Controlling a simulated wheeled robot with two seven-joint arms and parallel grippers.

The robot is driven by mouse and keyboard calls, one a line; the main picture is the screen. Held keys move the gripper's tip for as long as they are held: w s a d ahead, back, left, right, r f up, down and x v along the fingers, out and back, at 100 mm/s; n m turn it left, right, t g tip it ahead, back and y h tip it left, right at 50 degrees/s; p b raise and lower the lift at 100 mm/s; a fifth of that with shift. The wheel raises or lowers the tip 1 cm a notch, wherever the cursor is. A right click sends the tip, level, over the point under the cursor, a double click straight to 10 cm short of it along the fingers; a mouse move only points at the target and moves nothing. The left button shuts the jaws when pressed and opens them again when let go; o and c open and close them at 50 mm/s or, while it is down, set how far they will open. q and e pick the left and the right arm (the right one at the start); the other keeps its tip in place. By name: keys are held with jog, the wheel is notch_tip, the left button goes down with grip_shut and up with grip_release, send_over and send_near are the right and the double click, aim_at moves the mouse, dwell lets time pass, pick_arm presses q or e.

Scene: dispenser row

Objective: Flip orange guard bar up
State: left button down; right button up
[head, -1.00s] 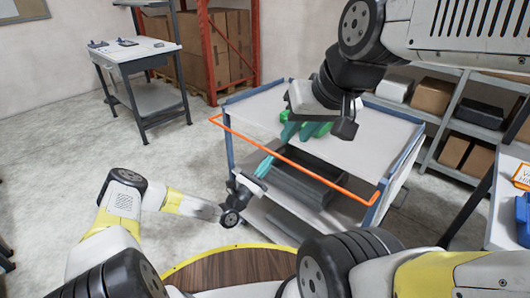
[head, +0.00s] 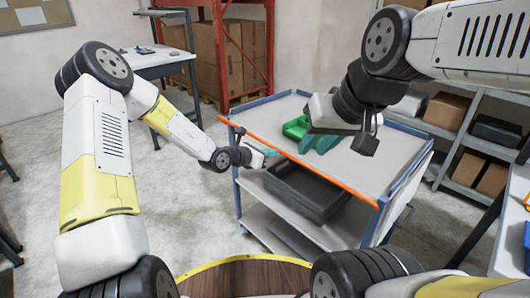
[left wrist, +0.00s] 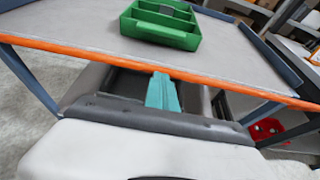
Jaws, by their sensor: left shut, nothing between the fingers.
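The orange guard bar (head: 300,160) runs along the near edge of the cart's top (head: 372,165). In the left wrist view the bar (left wrist: 90,54) crosses in front of the grey top. My left gripper (head: 270,153) is shut and empty at the bar's left part. In the left wrist view its teal fingertips (left wrist: 162,92) reach up to just below the bar; whether they touch it is unclear. My right gripper (head: 318,144) is over the cart top beside the green tray (head: 295,127), its teal fingers apart and partly hidden by its own body. The green tray also shows in the left wrist view (left wrist: 160,30).
A dark bin (head: 300,196) sits below the cart's top, with a lower shelf (head: 262,222) beneath. Shelves with boxes (head: 445,110) stand at the right. A workbench (head: 165,62) and an orange rack (head: 222,60) stand behind. The floor left of the cart is clear.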

pick_arm(q)
jog(key=w+d+r+g+y, duration=0.1)
jog(key=w+d+r+y, duration=0.1)
jog(key=w+d+r, duration=0.1)
jog(key=shift+w+d+r+g, duration=0.2)
jog(key=shift+d+r+g, duration=0.2)
jog(key=shift+d, duration=0.3)
dwell(0.3)
